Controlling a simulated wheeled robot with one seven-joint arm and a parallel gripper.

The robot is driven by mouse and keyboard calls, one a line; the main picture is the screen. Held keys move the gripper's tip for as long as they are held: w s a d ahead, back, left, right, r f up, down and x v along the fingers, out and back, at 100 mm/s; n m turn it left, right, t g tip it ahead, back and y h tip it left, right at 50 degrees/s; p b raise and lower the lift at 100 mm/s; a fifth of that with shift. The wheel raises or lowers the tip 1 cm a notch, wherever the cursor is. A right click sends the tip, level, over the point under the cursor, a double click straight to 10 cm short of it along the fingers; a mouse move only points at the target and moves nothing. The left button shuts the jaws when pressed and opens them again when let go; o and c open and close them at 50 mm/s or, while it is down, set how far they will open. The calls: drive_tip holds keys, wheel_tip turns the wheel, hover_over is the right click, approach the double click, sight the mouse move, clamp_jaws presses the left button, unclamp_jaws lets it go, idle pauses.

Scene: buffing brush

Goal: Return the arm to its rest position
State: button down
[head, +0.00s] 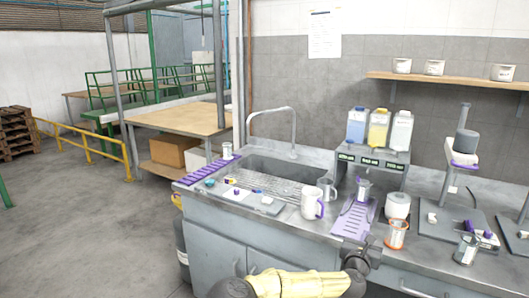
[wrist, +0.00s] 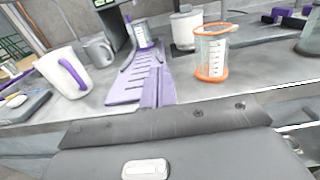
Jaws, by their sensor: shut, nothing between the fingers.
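My arm, with a yellow sleeve, reaches in from the bottom of the head view. My dark gripper (head: 371,246) is at the counter's front edge, just in front of the purple slotted rack (head: 354,218). It is shut and holds nothing; its fingertips are small and hard to make out. In the wrist view, a dark grey body with bolts fills the bottom, and the purple rack (wrist: 128,84) lies ahead on the counter.
On the counter (head: 330,236) stand a white mug with a purple handle (head: 312,203), an orange-rimmed beaker (head: 396,235), a white jar (head: 398,206) and another beaker (head: 466,249). A sink with a tall faucet (head: 292,130) is behind. Open floor (head: 90,225) lies left.

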drive_tip(key=s+d+f+m+g, duration=0.6)
drive_tip(key=s+f+m, duration=0.2)
drive_tip(key=m, duration=0.3)
drive_tip(key=s+a+f+m+g+y, duration=0.35)
drive_tip(key=s+a+f+m, duration=0.2)
drive_tip(key=s+m, duration=0.45)
drive_tip(key=s+a+r+m+g+y, duration=0.25)
drive_tip(key=s+a+r+m, duration=0.2)
drive_tip(key=s+a, duration=0.3)
drive_tip(key=s+a+r+m+g+y, duration=0.1)
drive_tip(key=s+a+r+m+y, duration=0.3)
drive_tip(key=s+a, duration=0.4)
wheel_tip(320, 180, up, 14)
drive_tip(key=a+h+p, duration=0.1)
drive_tip(key=p, duration=1.2)
drive_tip(key=shift+w+r, duration=0.15)
